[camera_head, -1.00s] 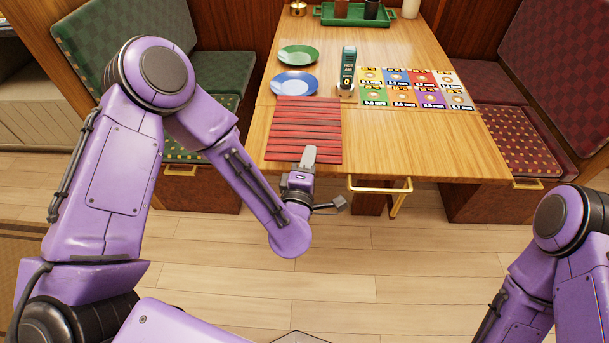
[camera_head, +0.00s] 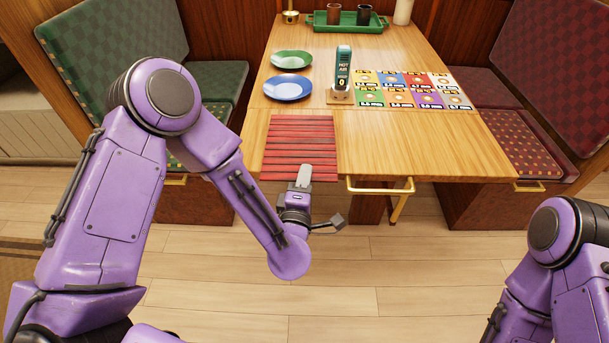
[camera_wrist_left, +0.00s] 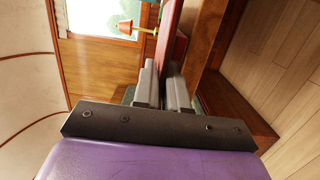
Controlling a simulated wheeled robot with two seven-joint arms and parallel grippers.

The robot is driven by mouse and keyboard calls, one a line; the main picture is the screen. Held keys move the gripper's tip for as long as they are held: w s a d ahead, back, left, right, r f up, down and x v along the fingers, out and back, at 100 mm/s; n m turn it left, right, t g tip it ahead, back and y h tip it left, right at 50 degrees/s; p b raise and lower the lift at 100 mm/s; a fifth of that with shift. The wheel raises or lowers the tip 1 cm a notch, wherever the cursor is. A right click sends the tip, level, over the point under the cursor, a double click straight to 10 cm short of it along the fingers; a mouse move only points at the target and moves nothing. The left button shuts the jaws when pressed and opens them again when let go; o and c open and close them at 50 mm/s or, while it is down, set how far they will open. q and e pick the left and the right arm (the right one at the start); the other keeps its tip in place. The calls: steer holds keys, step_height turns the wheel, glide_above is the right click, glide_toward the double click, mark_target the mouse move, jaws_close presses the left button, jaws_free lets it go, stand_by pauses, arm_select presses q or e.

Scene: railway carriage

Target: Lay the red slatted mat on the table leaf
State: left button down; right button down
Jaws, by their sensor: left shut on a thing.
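The red slatted mat (camera_head: 302,148) appears over the left part of the front table leaf (camera_head: 420,145), its slats running left to right. My left gripper (camera_head: 305,172) is shut on the mat's near edge, close to the leaf's front edge. In the left wrist view the mat (camera_wrist_left: 171,32) shows edge-on as a thin red strip between the two grey fingers (camera_wrist_left: 163,88). From these views I cannot tell whether the mat touches the leaf all over. My right arm shows at the right, but its gripper is out of view.
Beyond the mat stand a blue plate (camera_head: 288,88), a green plate (camera_head: 291,60) and a hot-air tool (camera_head: 343,70). A grid of coloured cards (camera_head: 412,89) lies to the right. A green tray (camera_head: 340,26) is at the back. A brass rail (camera_head: 380,190) hangs under the front edge.

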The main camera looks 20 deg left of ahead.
arm_select(q)
steer(key=shift+f, duration=0.35)
arm_select(e)
steer(key=shift+f, duration=0.35)
arm_select(q)
steer(key=shift+f, duration=0.25)
arm_select(e)
steer(key=shift+f, duration=0.2)
arm_select(q)
steer(key=c, duration=1.1)
jaws_free()
steer(key=c, duration=0.4)
steer(key=shift+s+d+b, duration=0.2)
steer(key=shift+s+b, duration=0.25)
steer(key=shift+s, duration=0.85)
steer(key=shift+s+d+b, duration=0.15)
steer(key=shift+s+b, duration=0.25)
steer(key=shift+s, duration=0.85)
arm_select(e)
steer(key=shift+f, duration=0.65)
